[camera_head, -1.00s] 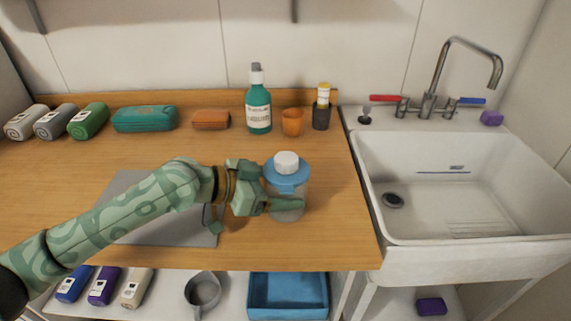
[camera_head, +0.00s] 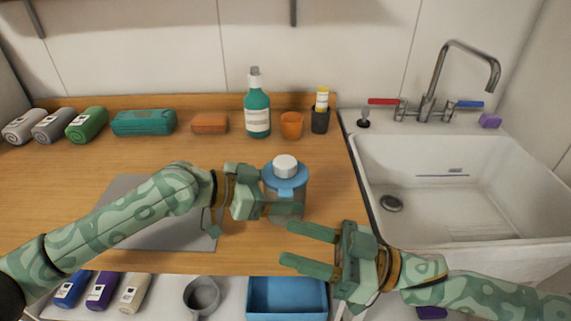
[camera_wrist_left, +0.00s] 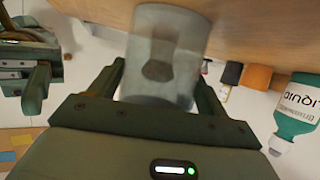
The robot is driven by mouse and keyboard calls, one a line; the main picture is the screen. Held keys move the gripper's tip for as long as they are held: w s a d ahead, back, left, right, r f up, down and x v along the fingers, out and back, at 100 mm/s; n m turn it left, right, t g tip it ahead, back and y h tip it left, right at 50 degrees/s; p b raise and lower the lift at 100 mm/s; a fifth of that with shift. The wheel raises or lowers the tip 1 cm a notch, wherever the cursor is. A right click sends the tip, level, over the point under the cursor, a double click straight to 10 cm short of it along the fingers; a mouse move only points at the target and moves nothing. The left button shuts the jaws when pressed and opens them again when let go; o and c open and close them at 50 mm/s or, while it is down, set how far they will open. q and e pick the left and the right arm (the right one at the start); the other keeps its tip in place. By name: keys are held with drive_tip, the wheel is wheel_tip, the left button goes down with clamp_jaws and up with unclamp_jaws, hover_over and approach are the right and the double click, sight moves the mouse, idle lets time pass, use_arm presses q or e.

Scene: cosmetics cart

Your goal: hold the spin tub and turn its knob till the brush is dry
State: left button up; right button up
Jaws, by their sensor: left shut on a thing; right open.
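The spin tub (camera_head: 287,180) stands upright on the wooden counter near its right end. It has a clear body, a blue lid and a white knob (camera_head: 285,166) on top. My left gripper (camera_head: 285,208) is shut around the tub's body from the left. In the left wrist view the clear tub (camera_wrist_left: 165,55) sits between the fingers, with a dark shape inside, perhaps the brush; I cannot tell if it is wet. My right gripper (camera_head: 297,248) is open and empty, in front of and below the tub, its fingers pointing left.
A green bottle (camera_head: 257,108), an orange cup (camera_head: 291,125) and a dark holder (camera_head: 320,118) stand behind the tub. A grey mat (camera_head: 150,240) lies under my left arm. The white sink (camera_head: 460,150) is at right. A blue tray (camera_head: 287,298) is on the shelf below.

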drive_tip(key=w+d+r+m+t+h, duration=0.1)
drive_tip(key=w+d+r+t+h, duration=0.1)
drive_tip(key=w+d+r+t, duration=0.25)
drive_tip(key=m+t+h, duration=0.1)
drive_tip(key=m+h, duration=0.1)
drive_tip(key=h, duration=0.1)
approach(295, 169)
drive_tip(key=x, duration=1.2)
drive_tip(key=shift+f, duration=0.1)
drive_tip(key=c, duration=0.7)
